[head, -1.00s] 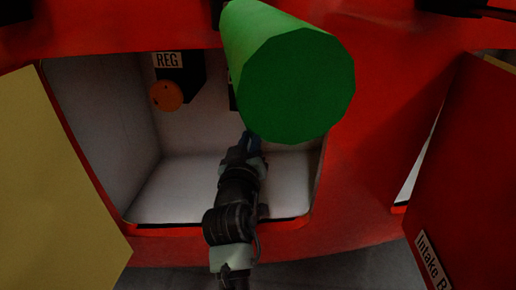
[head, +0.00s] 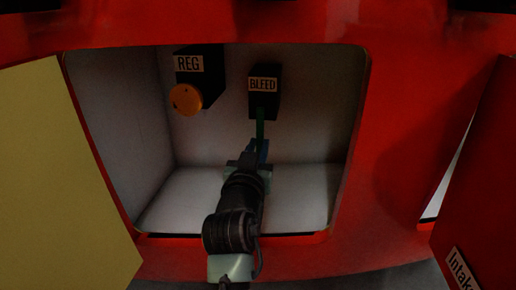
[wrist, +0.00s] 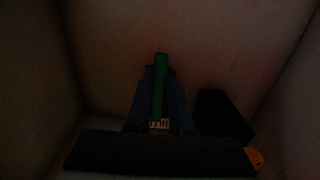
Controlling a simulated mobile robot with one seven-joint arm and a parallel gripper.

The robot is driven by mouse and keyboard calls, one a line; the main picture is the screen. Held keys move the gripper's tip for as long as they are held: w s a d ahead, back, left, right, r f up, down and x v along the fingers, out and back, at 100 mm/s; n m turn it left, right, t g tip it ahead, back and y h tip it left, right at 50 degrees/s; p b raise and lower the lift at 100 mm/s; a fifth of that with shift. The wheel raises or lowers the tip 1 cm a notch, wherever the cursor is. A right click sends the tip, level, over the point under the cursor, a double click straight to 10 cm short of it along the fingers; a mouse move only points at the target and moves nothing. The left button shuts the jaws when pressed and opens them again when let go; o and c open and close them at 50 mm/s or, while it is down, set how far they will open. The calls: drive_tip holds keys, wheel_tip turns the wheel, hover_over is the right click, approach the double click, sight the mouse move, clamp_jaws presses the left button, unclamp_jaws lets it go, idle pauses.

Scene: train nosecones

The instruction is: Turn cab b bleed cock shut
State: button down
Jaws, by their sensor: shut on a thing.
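The bleed cock is a black block (head: 264,84) labelled BLEED on the back wall of the open compartment. Its green handle (head: 260,124) points straight down from the block. My gripper (head: 258,150) reaches in from below and is shut on the lower part of the handle. In the dark wrist view the green handle (wrist: 160,85) lies between the two fingers of my gripper (wrist: 161,92). Part of a white label (wrist: 159,124) shows between the fingers. The gripped stretch of the handle is partly hidden by the fingers in the head view.
A black REG block (head: 201,68) with an orange knob (head: 186,99) is left of the bleed cock. The knob also shows in the wrist view (wrist: 255,158). A yellow door panel (head: 65,175) stands open at left, a red one (head: 485,170) at right. The compartment floor (head: 300,200) is clear.

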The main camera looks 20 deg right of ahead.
drive_tip(key=c, duration=0.8)
unclamp_jaws()
drive_tip(key=p+v, duration=0.2)
drive_tip(key=v, duration=1.1)
drive_tip(key=shift+p, duration=0.3)
drive_tip(key=shift+a, duration=0.1)
